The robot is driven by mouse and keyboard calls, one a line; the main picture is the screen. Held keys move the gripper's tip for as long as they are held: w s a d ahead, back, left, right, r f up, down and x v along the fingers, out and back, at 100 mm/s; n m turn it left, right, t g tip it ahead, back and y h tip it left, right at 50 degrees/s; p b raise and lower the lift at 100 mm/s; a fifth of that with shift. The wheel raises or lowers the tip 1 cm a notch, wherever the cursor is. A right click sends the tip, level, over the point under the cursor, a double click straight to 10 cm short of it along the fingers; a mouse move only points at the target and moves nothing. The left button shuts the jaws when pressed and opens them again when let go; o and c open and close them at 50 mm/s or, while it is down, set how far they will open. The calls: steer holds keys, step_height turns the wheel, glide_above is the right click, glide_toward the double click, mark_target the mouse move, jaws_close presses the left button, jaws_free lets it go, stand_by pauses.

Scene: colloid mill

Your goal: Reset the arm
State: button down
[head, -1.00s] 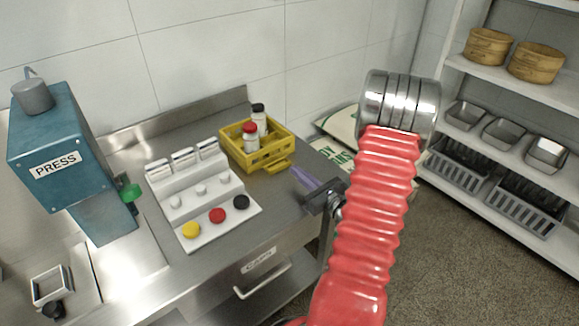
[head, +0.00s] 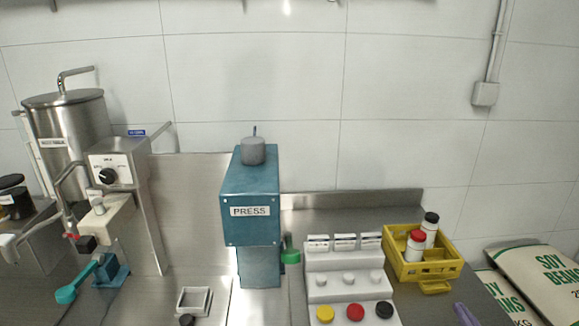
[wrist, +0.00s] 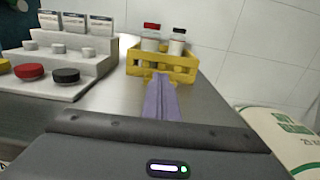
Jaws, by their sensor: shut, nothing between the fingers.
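My gripper (wrist: 160,92) shows in the wrist view as two purple fingers pressed together, shut and empty. They point toward the yellow crate (wrist: 164,66), in front of it and apart from anything held. In the head view, the purple fingers of my gripper (head: 465,313) show at the bottom edge, right of the button stand and below the yellow crate (head: 432,268). The rest of my arm is out of the head view.
The white stand (head: 335,292) with yellow, red and black buttons sits left of the gripper. A blue press (head: 251,190), steel mill vessel (head: 68,130) and teal-handled tool (head: 77,282) stand farther left. Soy bean sacks (head: 545,280) lie at right. Bare counter surrounds the fingers.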

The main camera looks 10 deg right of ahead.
steer(key=w+a+r+n+g+y, duration=0.1)
steer(key=a+r+n+g+y, duration=0.25)
steer(key=a, duration=0.55)
steer(key=w+a+r+n+g+y, duration=0.1)
steer(key=w+a+r+n+y, duration=0.1)
steer(key=a+n+y, duration=0.35)
steer(key=w+a+r+n+g+y, duration=0.1)
steer(key=a+r+n+g+y, duration=0.35)
steer(key=a, duration=0.75)
steer(key=s+a+n+g+h, duration=0.4)
steer(key=s+a+n+g, duration=0.2)
steer(key=s+a+n, duration=0.5)
steer(key=s+r+n+t+h, duration=0.2)
steer(key=r+n+h, duration=0.5)
steer(key=n, duration=0.5)
steer(key=shift+s+d+n+t+h, duration=0.3)
steer(key=shift+s+d+n+h, duration=0.05)
steer(key=shift+s, duration=0.15)
